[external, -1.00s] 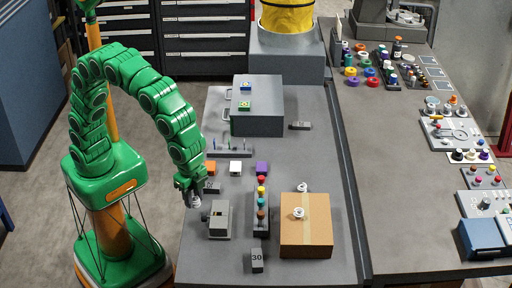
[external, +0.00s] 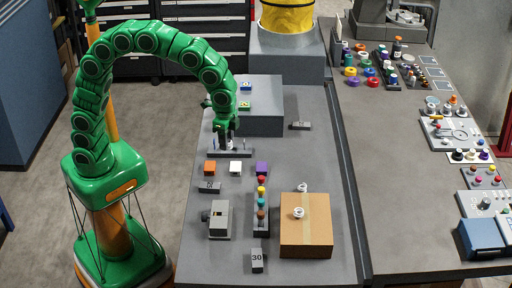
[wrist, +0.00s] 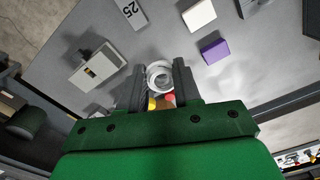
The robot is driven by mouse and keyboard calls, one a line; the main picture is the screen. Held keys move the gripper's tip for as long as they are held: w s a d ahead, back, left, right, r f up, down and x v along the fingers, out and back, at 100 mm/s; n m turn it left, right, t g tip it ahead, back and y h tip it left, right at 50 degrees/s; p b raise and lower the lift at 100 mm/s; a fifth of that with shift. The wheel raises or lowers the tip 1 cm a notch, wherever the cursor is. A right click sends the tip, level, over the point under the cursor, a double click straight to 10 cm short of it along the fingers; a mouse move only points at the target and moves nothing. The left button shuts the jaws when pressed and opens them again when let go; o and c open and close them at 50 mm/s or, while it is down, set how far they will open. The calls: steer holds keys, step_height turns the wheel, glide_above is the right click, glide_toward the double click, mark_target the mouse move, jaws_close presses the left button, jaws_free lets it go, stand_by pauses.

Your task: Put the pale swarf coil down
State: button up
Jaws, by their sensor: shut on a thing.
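My gripper (wrist: 158,88) is shut on the pale swarf coil (wrist: 160,74), a whitish ring held between the two grey fingers in the wrist view. In the external view my gripper (external: 226,138) is above the far left part of the grey bench (external: 330,160), near the small rack with upright pegs (external: 240,153). The coil is too small there to make out clearly. Two similar pale coils are at the cardboard box: one on its top (external: 299,212) and one near its far edge (external: 302,187).
Orange (external: 210,168), white (external: 235,167) and purple (external: 262,168) blocks lie nearer. A row of coloured knobs (external: 261,200) and a grey slotted box (external: 219,222) stand in front.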

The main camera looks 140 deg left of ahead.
steer(key=s+a+n, duration=0.2)
steer(key=s+a, duration=0.7)
steer(key=s, duration=0.3)
glide_above(261, 158)
steer(key=d, duration=0.1)
steer(key=f, duration=0.9)
steer(key=s+f, duration=0.1)
steer(key=f, duration=0.3)
steer(key=shift+f, duration=0.35)
steer(key=shift+w+a+f, duration=0.45)
steer(key=shift+a+f, duration=0.05)
steer(key=shift+f, duration=1.7)
steer(key=shift+f, duration=0.1)
steer(key=o, duration=1)
